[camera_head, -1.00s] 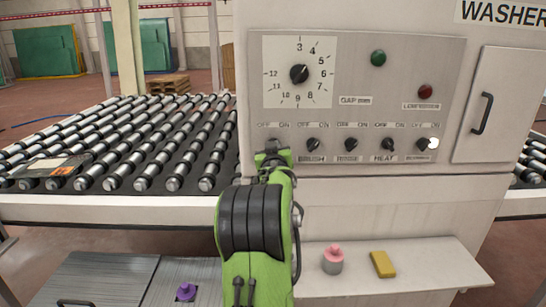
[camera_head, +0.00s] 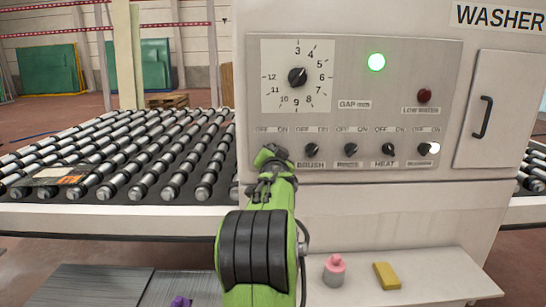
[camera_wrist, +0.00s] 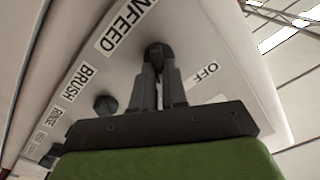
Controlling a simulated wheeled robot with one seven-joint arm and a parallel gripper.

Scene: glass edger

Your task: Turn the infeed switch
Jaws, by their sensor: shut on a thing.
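The infeed switch (camera_wrist: 158,50) is a dark knob beside the INFEED label (camera_wrist: 126,24) in the wrist view. My gripper (camera_wrist: 159,70) is shut on it, one finger on each side. In the head view my green gripper and wrist (camera_head: 272,160) cover this knob at the left end of the switch row. The OFF label (camera_wrist: 204,73) shows to the right of the fingers in the wrist view; the ON label is hidden there. The green lamp (camera_head: 376,62) on the control panel (camera_head: 430,75) is lit.
The brush knob (camera_head: 312,149) is close to the right of my gripper, with more knobs beyond. A large dial (camera_head: 297,77) is above. A roller conveyor (camera_head: 130,150) lies left. A pink-topped bottle (camera_head: 334,271) and yellow block (camera_head: 387,276) stand on the lower shelf.

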